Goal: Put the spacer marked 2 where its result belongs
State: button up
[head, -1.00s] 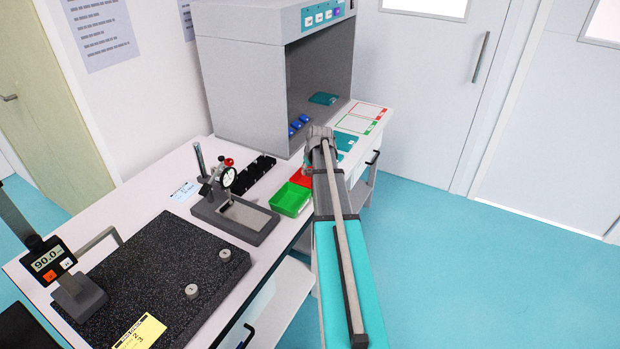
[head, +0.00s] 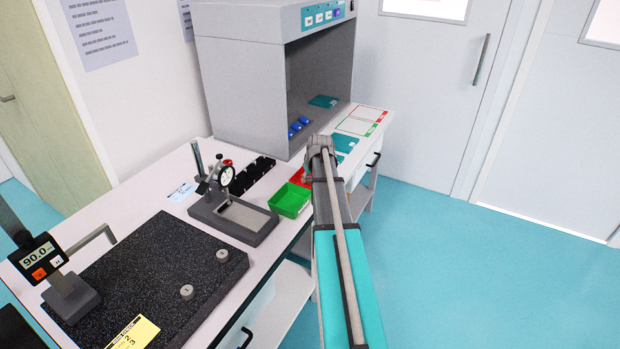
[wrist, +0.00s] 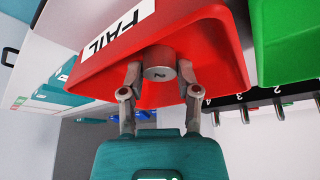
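The grey spacer marked 2 (wrist: 160,72) shows in the wrist view between the two fingertips of my gripper (wrist: 160,68). The fingers sit on either side of it and appear closed on it. The spacer is over or inside the red bin (wrist: 215,70) with the FAIL label (wrist: 118,30); whether it touches the bin floor I cannot tell. In the head view my gripper (head: 318,150) is at the bench's right edge, and the arm covers most of the red bin (head: 298,177). The spacer is hidden there.
A green bin (head: 289,201) stands beside the red one, also in the wrist view (wrist: 285,40). Two other spacers (head: 187,292) (head: 222,256) lie on the black granite plate (head: 140,270). A dial gauge stand (head: 235,215) and a grey cabinet (head: 245,75) stand nearby.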

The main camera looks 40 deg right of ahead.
jog(key=o, duration=0.4)
jog(key=shift+c, duration=0.2)
jog(key=shift+r, duration=0.15)
jog(key=d+p+v, duration=0.1)
jog(key=p+v, duration=1)
jog(key=v, duration=0.1)
jog(key=shift+a, duration=0.45)
dwell(0.8)
